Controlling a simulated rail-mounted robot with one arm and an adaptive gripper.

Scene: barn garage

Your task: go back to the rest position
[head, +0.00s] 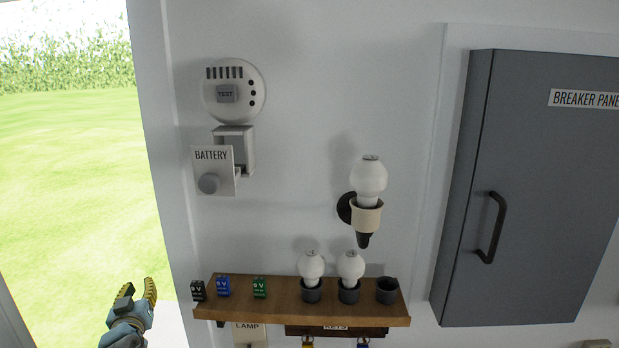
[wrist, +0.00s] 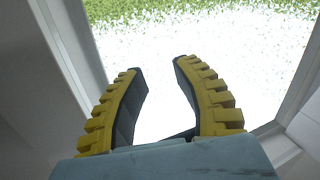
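My gripper (head: 137,297) is at the lower left of the head view, in front of the bright doorway and left of the wooden shelf. In the wrist view my gripper (wrist: 156,78) shows its two yellow and dark fingers spread apart, with nothing between them. It points up and outward toward the open doorway, and touches nothing that I can see.
A wooden shelf (head: 290,309) holds several small batteries, two bulbs in cups and an empty cup (head: 387,290). Above are a lamp with a bulb (head: 368,175), a detector (head: 233,91) and its open battery cover (head: 214,172). A grey breaker panel (head: 540,190) is right. The doorway (head: 75,170) is clear.

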